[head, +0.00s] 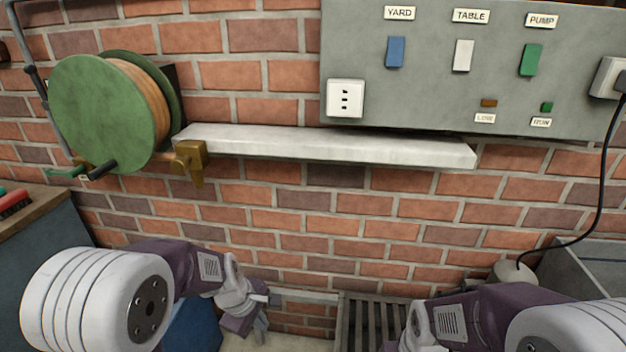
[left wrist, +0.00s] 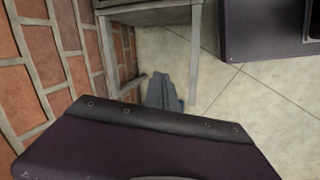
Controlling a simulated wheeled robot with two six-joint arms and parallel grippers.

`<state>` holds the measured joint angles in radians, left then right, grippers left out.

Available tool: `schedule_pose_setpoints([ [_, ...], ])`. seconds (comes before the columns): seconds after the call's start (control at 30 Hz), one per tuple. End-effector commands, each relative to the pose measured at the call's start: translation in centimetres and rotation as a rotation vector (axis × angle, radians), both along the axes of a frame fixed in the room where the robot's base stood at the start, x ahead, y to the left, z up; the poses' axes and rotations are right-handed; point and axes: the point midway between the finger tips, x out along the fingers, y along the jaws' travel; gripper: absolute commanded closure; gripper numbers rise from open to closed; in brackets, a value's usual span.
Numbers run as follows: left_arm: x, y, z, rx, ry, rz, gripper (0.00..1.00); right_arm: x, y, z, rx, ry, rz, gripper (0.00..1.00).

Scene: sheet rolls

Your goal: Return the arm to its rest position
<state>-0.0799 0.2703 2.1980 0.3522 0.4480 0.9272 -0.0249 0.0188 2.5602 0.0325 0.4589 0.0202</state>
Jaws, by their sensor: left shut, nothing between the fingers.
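My left arm comes in at the lower left of the head view, with white and purple links. It hangs in front of the brick wall, below the shelf. My left gripper (head: 261,328) points down at the bottom of the head view and is small there. In the left wrist view its grey fingers (left wrist: 165,92) are together, with nothing held, above the pale tiled floor. My right arm shows at the lower right of the head view, but its gripper is out of the picture.
A white shelf (head: 330,146) juts from the brick wall above my arms. A green hose reel (head: 95,112) hangs at its left. A grey switch panel (head: 430,85) is at the upper right. A slatted stand (head: 372,322) is low between my arms. A grey basin (head: 585,270) is at right.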

Motion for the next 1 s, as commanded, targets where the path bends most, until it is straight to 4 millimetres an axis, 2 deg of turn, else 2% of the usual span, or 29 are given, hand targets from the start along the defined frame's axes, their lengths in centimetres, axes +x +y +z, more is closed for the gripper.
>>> schedule_pose_setpoints([
  [0.03,-1.7,1.3,0.8,0.046,-0.021,-0.094,1.0,0.0,0.0,0.0,0.0,0.0,0.0,0.68],
  [0.13,-6.0,3.5,1.1,0.163,-0.033,-0.37,1.0,0.0,0.0,0.0,0.0,0.0,0.0,0.68],
  [0.3,-11.9,5.3,-0.9,0.29,0.028,-0.875,1.0,0.0,0.0,0.0,0.0,0.0,0.0,0.68],
  [0.4,-12.2,5.6,-0.9,0.333,0.011,-1.123,1.0,0.0,0.0,0.1,0.0,0.0,0.0,0.68],
  [0.43,-12.1,5.6,1.8,0.331,0.011,-1.11,1.0,0.0,0.0,2.7,0.0,0.002,0.0,0.68],
  [0.67,-12.1,5.5,10.0,0.329,0.012,-1.103,1.0,0.0,0.0,11.0,0.0,-0.001,0.0,0.68],
  [0.8,-12.1,5.5,15.6,0.329,0.011,-1.102,1.0,0.0,0.0,16.6,0.0,0.0,0.0,0.68],
  [0.9,-12.1,5.5,18.7,0.328,0.011,-1.101,1.0,0.0,0.0,19.7,0.0,-0.001,0.0,0.68],
  [1.0,-12.1,5.5,20.1,0.328,0.011,-1.1,1.0,0.0,0.0,21.0,0.0,0.0,0.0,0.68],
])
